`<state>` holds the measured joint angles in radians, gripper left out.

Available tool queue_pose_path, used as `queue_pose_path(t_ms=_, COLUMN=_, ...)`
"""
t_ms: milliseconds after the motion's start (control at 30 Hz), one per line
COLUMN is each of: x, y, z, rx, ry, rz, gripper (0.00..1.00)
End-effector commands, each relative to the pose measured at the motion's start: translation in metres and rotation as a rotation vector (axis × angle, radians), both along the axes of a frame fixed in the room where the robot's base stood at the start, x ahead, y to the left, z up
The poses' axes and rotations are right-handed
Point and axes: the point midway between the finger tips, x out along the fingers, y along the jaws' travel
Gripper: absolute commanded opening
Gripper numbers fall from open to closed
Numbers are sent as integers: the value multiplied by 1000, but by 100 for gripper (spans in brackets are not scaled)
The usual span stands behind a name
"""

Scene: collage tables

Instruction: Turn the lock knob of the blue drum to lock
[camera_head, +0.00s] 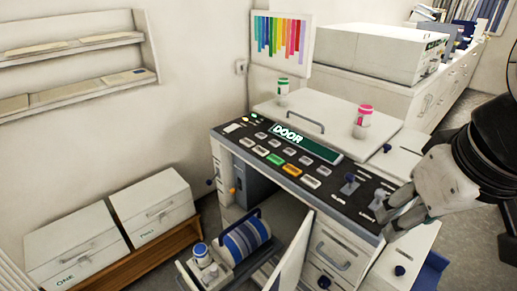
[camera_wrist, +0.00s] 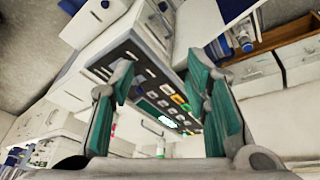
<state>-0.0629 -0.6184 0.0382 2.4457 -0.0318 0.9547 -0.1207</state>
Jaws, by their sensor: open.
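The blue drum (camera_head: 246,237) is a blue-and-white striped cylinder on a pulled-out tray (camera_head: 222,275) at the machine's open front. A white cylindrical piece with a blue band (camera_head: 203,257) sits at its left end; I cannot tell whether this is the lock knob. In the wrist view, blue parts of the drum unit (camera_wrist: 236,9) show at the top, partly cut off. My gripper (camera_head: 388,212) is open and empty at the right of the machine, by the right end of its control panel, well apart from the drum. Its green-padded fingers (camera_wrist: 162,85) are spread in the wrist view.
The machine's control panel (camera_head: 320,147) has a screen reading DOOR. An open white door (camera_head: 293,252) stands right of the drum. Cases (camera_head: 72,247) marked ONE and TWO sit on a low wooden shelf at left. Green-marked (camera_head: 282,87) and pink-marked (camera_head: 363,116) containers stand on top.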

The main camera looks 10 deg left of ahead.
Motion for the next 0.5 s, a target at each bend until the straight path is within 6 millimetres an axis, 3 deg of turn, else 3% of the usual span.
queue_pose_path(t_ms=33, x=20, y=5, z=-23, rx=-16, ry=15, rz=40, gripper=43)
queue_pose_path(t_ms=267, x=78, y=33, z=-78, rx=-103, ry=73, rz=266, gripper=43)
queue_pose_path(t_ms=500, x=144, y=93, z=-144, rx=-215, ry=143, rz=633, gripper=43)
